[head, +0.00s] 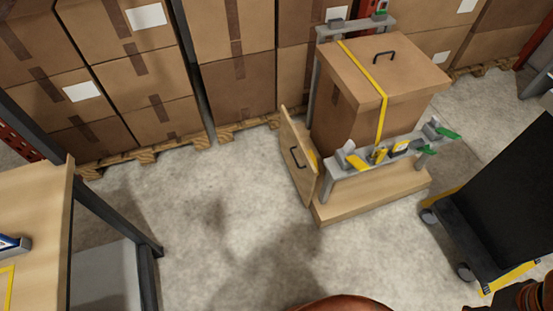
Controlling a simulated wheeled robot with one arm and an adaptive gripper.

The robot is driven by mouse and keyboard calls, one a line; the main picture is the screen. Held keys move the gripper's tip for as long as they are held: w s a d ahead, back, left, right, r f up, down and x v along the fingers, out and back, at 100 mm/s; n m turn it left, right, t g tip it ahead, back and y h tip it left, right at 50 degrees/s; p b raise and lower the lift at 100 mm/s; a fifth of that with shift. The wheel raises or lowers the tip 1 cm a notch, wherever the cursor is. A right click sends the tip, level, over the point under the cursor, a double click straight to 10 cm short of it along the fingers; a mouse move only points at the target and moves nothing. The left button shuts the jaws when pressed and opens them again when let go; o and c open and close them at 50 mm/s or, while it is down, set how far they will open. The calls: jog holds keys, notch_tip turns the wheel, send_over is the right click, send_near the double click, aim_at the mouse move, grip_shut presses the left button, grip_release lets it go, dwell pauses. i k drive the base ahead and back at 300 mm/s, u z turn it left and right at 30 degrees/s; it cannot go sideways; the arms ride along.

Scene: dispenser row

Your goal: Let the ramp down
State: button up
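The ramp appears to be the wooden panel (299,158) with a black handle on its outer face. It stands raised, close to upright, at the left end of a low wooden platform (372,197). A large brown crate (382,82) with a lid and a black top handle stands on the platform. A yellow strap (362,66) runs over the crate and down its front. A grey rail (385,161) in front carries yellow and green-handled fittings. Whether anything fastens the panel is too small to tell. My gripper is not in view.
Stacked cartons (152,72) on pallets line the back. A wooden-topped table (38,215) stands at the left front. A black cart (500,200) on casters stands close at the right. The concrete floor (215,215) left of the panel is clear.

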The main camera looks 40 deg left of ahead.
aim_at(292, 160)
jog(key=u, duration=1.55)
jog(key=i, duration=0.5)
jog(key=u, duration=0.25)
jog(key=k, duration=0.6)
jog(key=u, duration=0.5)
jog(key=k, duration=0.55)
jog(key=z, duration=0.35)
jog(key=i, duration=1.3)
jog(key=u, duration=0.8)
jog(key=i, duration=0.3)
jog(key=u, duration=0.4)
